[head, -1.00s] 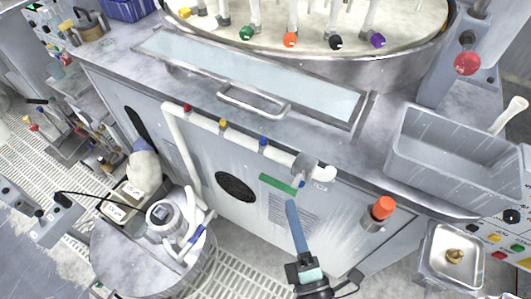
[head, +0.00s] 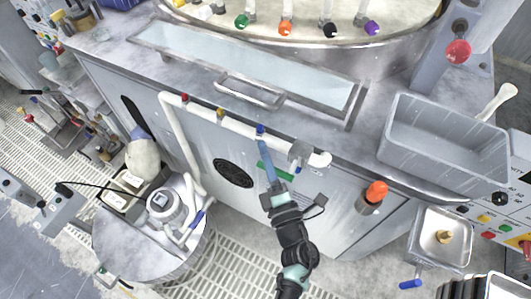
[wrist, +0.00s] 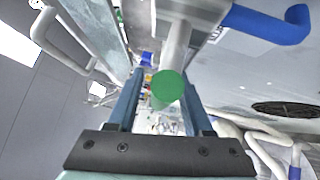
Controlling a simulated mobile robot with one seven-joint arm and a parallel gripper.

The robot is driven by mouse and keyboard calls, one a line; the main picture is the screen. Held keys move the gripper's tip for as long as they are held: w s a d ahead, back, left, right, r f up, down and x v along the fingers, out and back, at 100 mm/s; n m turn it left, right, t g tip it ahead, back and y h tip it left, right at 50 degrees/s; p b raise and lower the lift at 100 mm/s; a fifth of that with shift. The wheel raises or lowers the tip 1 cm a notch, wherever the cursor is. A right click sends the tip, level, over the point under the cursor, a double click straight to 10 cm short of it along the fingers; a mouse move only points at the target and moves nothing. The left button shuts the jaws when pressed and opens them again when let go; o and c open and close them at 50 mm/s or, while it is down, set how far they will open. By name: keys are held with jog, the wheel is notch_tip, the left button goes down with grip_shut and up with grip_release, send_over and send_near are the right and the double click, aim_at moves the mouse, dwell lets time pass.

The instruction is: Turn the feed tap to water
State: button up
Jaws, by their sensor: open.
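The feed tap's grey body (head: 301,153) sits near the right end of a white pipe along the cabinet front. A green-ended part of it (head: 282,175) shows beside my finger in the head view. In the wrist view its round green end (wrist: 168,90) lies between my two blue fingers, with space on either side. A blue handle (wrist: 265,24) sticks out to the right of the tap there. My gripper (head: 262,150) is open and empty, pointing up toward the pipe. It overlaps part of the green piece in the head view. Contact cannot be told.
The white pipe (head: 193,111) carries red, yellow and blue fittings. A cabinet (head: 240,205) stands behind it. An orange-topped holder (head: 376,191) is to the right, a grey bin (head: 440,145) above it. A drum (head: 150,245) with a pump stands at lower left. Grated floor lies between.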

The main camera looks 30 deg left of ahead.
grip_shut()
dwell(0.3)
dwell(1.2)
